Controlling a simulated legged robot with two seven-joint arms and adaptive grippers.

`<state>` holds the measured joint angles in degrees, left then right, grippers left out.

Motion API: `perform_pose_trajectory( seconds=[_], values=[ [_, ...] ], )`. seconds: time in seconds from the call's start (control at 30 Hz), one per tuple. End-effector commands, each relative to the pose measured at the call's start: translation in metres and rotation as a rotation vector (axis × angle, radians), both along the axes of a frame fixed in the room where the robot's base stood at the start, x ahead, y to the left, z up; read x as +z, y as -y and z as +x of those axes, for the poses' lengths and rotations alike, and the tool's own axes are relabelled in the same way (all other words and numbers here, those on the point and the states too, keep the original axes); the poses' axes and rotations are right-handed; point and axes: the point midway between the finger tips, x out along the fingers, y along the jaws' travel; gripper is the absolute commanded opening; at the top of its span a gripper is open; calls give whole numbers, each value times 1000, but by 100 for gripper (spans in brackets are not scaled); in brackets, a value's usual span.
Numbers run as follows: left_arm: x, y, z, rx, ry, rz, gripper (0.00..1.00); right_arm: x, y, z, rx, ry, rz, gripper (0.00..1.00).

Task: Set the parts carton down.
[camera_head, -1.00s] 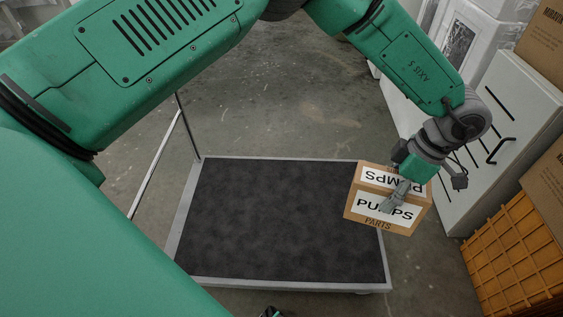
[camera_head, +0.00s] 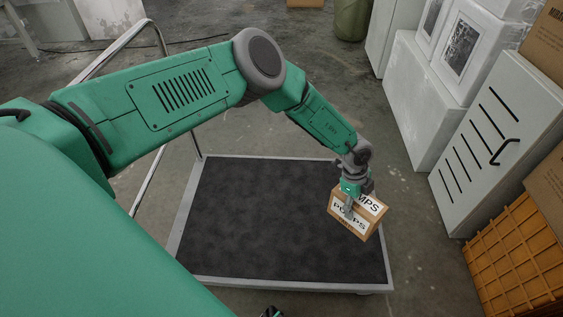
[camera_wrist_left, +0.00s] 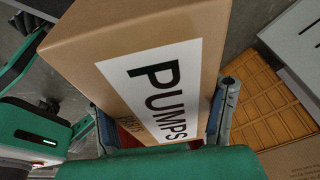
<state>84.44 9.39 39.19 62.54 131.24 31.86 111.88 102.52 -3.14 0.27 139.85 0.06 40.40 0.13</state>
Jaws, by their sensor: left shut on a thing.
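The parts carton (camera_head: 368,222) is a small brown box with white "PUMPS" labels. My left gripper (camera_head: 349,206) is shut on it. In the head view the carton appears over the right edge of the cart's dark deck, tilted in the picture; whether it touches the deck I cannot tell. In the left wrist view the carton (camera_wrist_left: 100,50) fills the upper middle, between the fingers of the left gripper (camera_wrist_left: 165,115). The cart (camera_head: 270,225) has a black deck with a grey rim. My right gripper does not clearly show.
The black deck is bare to the left of the carton. A grey cabinet (camera_head: 490,140), an orange crate (camera_head: 510,260) and brown cartons (camera_head: 545,195) stand along the right. The cart's metal handle (camera_head: 160,165) rises at the left. Floor shows between cart and cabinet.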

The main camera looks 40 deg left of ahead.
Motion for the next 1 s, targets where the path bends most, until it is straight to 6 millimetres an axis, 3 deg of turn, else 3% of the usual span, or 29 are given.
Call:
perform_pose_trajectory(
  seconds=[0.2,0.4,0.7,1.0],
  values=[
    [-35,-19,6,416,-5,1,9,0,0,0,0,0,0,40],
    [-54,-32,9,663,-8,-1,9,-1,0,0,0,0,0,40],
    [-66,-36,9,762,-13,-3,9,-3,0,0,0,0,0,40],
    [-118,-36,9,762,-16,-3,9,-35,0,0,0,0,0,40]
  ],
)
